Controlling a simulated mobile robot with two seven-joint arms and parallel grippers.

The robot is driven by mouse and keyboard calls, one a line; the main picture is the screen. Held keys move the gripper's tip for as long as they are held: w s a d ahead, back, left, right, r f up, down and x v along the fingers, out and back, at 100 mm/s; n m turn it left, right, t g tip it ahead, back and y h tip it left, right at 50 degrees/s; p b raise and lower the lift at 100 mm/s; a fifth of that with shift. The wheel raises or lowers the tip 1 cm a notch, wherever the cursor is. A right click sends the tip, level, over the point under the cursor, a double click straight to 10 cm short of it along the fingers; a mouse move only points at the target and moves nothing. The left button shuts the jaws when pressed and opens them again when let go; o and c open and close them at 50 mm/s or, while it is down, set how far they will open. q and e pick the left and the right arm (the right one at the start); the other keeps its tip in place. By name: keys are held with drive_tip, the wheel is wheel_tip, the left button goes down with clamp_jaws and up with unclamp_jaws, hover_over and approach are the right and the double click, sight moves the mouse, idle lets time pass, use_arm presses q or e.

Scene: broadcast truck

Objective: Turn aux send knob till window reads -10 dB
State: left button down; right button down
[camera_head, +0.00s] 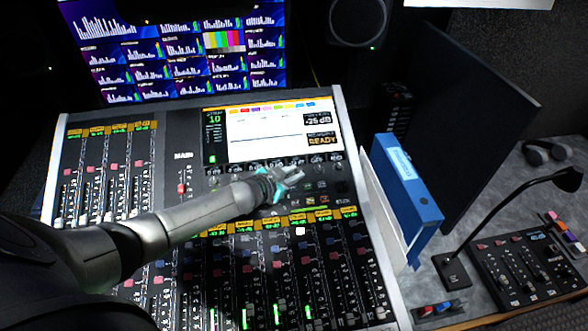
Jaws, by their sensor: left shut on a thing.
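The mixing console (160,150) fills the middle of the view. My left gripper (289,177), with teal fingers, is at the row of small knobs under the console screen. It is shut on a knob, which the fingers mostly hide; I cannot read its label. The small dark window (317,120) at the right of the screen appears to read -25 dB, though its digits are small. Below it, an orange window (322,140) reads READY. My right gripper is not in view.
A wall of monitor pictures (180,50) and a speaker (358,20) stand behind the console. To the right are a blue binder (408,185), a dark panel (465,110), a desk lamp (510,190) and a smaller control panel (530,265). My left arm covers the console's left middle.

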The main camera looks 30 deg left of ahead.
use_arm(q)
drive_tip(key=shift+w+a+r+m+g+h+p, duration=0.1)
drive_tip(key=shift+m+g+h+p, duration=0.1)
drive_tip(key=shift+m+h, duration=0.15)
drive_tip(key=shift+w+a+r+m+g+h+p, duration=0.1)
drive_tip(key=shift+m+h+p, duration=0.15)
drive_tip(key=shift+m, duration=0.5)
drive_tip(key=shift+m+g+h, duration=0.5)
drive_tip(key=c, duration=1)
unclamp_jaws()
drive_tip(key=shift+f, duration=0.1)
drive_tip(key=shift+s, duration=0.1)
drive_tip(key=shift+s+a+r+p, duration=0.25)
drive_tip(key=shift+s+r+p, duration=0.05)
drive_tip(key=shift+s+p, duration=0.15)
drive_tip(key=p+v, duration=0.2)
drive_tip(key=v, duration=1.2)
drive_tip(key=shift+p, duration=0.35)
